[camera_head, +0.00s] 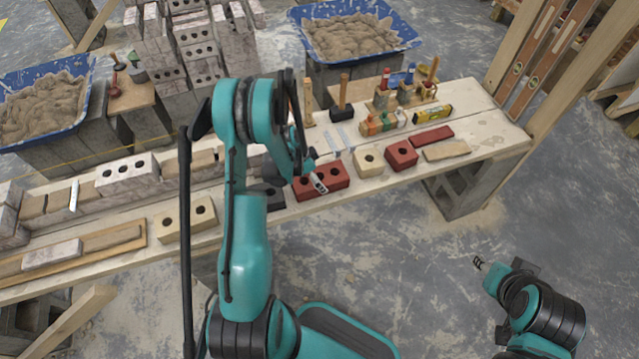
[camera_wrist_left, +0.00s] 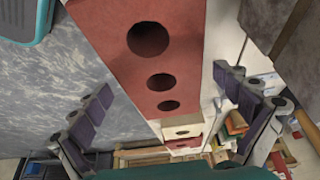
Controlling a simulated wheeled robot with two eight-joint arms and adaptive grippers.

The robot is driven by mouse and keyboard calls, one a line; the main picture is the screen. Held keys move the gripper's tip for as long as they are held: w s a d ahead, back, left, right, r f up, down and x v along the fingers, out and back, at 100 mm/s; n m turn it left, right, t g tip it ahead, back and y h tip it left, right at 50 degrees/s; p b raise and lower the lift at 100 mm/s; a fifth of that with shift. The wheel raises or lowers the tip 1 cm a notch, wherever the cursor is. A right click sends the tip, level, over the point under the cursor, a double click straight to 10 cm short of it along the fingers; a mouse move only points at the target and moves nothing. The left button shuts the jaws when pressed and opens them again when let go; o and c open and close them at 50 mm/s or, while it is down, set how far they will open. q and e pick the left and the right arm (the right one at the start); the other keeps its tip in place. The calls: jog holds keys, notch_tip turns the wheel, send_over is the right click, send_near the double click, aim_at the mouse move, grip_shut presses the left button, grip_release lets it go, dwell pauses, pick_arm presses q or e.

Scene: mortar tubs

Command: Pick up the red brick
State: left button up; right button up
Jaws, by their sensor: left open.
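The red brick (camera_head: 338,178), long and with round holes, lies flat on the wooden bench near its front edge. My left gripper (camera_head: 316,181) is over it and hides part of its top. In the left wrist view the red brick (camera_wrist_left: 128,58) shows three holes and runs between the two spread fingers of my left gripper (camera_wrist_left: 163,84), with no visible grip on it. My right gripper (camera_head: 479,263) is low at the right, over the floor and away from the bench; its fingers are too small to read.
A cream block (camera_head: 368,160) and a smaller red block (camera_head: 401,155) stand right of the brick. A dark block (camera_head: 270,196) sits close on its left. A mallet (camera_head: 342,105), bottles and tools are behind. Blue mortar tubs (camera_head: 405,35) stand beyond the bench.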

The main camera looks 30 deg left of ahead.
pick_arm(q)
jog(key=shift+x, duration=0.9)
jog(key=shift+r, duration=0.15)
jog(key=shift+c, duration=0.3)
jog(key=c, duration=1.8)
jog(key=shift+w+r, duration=0.1)
